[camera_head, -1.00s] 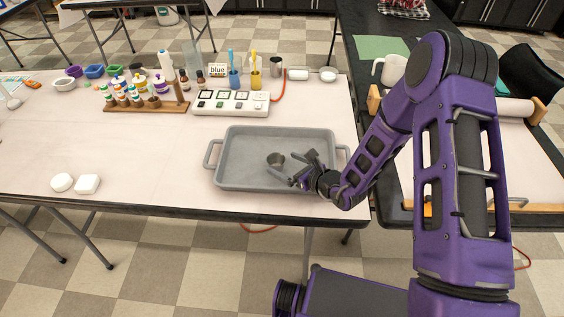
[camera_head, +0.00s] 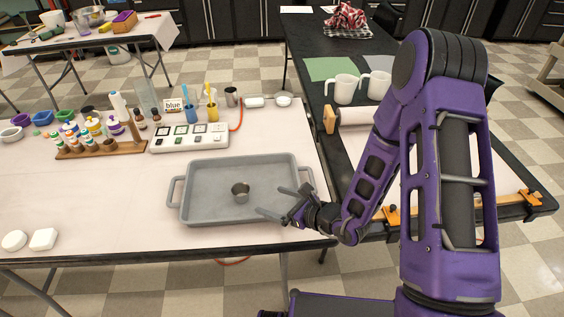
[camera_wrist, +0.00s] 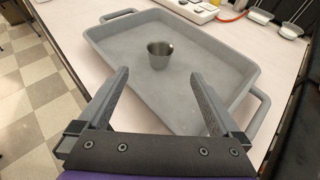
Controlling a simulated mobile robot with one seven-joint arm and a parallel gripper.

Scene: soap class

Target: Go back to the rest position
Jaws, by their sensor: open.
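My gripper (camera_head: 276,204) is open and empty. It is over the front right part of a grey tray (camera_head: 190,170), apart from the small metal cup. In the wrist view its two fingers (camera_wrist: 160,95) are spread wide, with nothing between the tips. The small metal cup (camera_head: 240,191) stands upright inside the tray, near its middle. The cup also shows beyond the fingertips in the wrist view (camera_wrist: 159,56).
Behind the tray are a white panel (camera_head: 189,139), a wooden bottle rack (camera_head: 100,151) and another metal cup (camera_head: 232,97). Two white soaps (camera_head: 43,239) lie at the front left. On the black table at right stand white mugs (camera_head: 346,89).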

